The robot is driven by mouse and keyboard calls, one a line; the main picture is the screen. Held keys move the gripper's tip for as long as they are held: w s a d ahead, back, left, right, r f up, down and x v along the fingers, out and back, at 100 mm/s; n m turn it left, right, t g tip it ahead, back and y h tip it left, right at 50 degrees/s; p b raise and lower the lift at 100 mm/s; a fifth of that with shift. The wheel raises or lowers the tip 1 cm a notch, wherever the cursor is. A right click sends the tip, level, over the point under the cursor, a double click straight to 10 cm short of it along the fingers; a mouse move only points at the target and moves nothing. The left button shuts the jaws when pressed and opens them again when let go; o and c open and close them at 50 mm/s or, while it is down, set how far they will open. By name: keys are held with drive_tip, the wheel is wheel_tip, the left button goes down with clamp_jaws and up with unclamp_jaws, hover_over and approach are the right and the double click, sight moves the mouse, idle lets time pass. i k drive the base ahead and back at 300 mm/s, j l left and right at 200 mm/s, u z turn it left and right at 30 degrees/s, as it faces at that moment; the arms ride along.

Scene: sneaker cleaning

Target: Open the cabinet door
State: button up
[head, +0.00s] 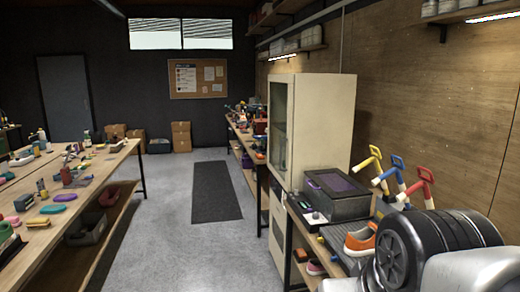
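A tall cream cabinet (325,125) stands at the right, against the wooden wall among the workbenches. Its narrow front faces the aisle on the left and is seen at a steep angle. The upper cabinet door (279,125) has a pale frame and a glass pane, and it looks closed. A small dark handle seems to be on its near side, but it is too small to make out well. Pale lower fronts (277,222) are below it, partly hidden by the near bench. My gripper is not in view.
The near right bench holds a dark box (338,193), an orange sneaker (361,240) and coloured-handled tools (399,180). A left table (100,165) carries many small items. The aisle floor (170,235) between is clear, with a dark mat (216,191).

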sight(288, 79)
drive_tip(key=i+j, duration=0.25)
drive_tip(key=i, duration=0.6)
drive_tip(key=i+j+u, duration=0.1)
drive_tip(key=i+j, duration=0.15)
drive_tip(key=i, duration=0.55)
drive_tip(key=i+j, duration=0.15)
drive_tip(key=i, duration=0.7)
drive_tip(key=i+j+u, duration=0.1)
drive_tip(key=i, duration=0.7)
drive_tip(key=j, duration=0.1)
